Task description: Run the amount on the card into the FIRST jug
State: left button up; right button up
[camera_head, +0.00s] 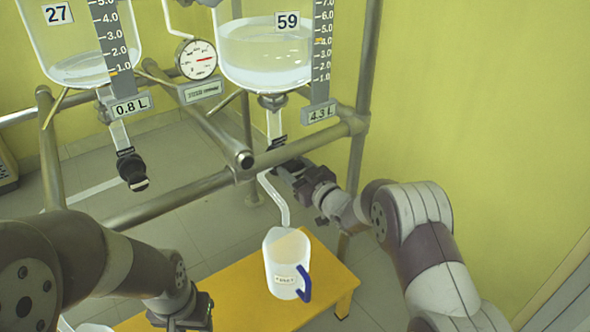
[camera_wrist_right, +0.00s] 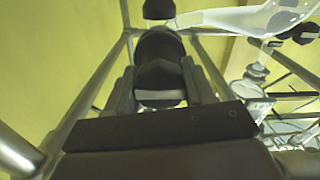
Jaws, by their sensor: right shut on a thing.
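A white jug with a blue handle (camera_head: 286,265) stands on the yellow bench; its label is too small to read surely, and I cannot tell its fill. Glass reactor 59 (camera_head: 262,55) holds clear liquid; the sign under its scale (camera_head: 318,112) reads 4.3 L. A clear bent outlet tube (camera_head: 275,197) runs from below its valve to above the jug. My right gripper (camera_head: 287,167) is shut on the dark valve knob, which shows between the fingers in the right wrist view (camera_wrist_right: 160,75). My left gripper (camera_head: 188,315) is low at the bottom edge, its fingertips unclear.
Reactor 27 (camera_head: 80,50) hangs at left, its sign (camera_head: 131,106) reading 0.8 L, with a black-ended outlet (camera_head: 131,170). Metal rails (camera_head: 185,190) cross before both reactors. A dial gauge (camera_head: 196,59) sits between them. The yellow bench (camera_head: 240,305) has free room left of the jug.

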jog(key=shift+n, duration=0.3)
jog(key=n+b, duration=0.2)
jog(key=n, duration=0.3)
jog(key=shift+f+n, duration=0.15)
jog(key=shift+n, duration=0.15)
jog(key=n+b, duration=0.2)
jog(key=n, duration=0.2)
jog(key=shift+n, duration=0.3)
jog(key=n+b, duration=0.4)
jog(key=n, duration=0.1)
jog(key=shift+f, duration=0.15)
jog(key=n+b, duration=0.3)
jog(key=shift+r+n+b, duration=0.2)
jog(key=shift+n+b, duration=0.6)
jog(key=shift+n, duration=0.2)
jog(key=o, duration=1)
jog(key=shift+r, duration=0.1)
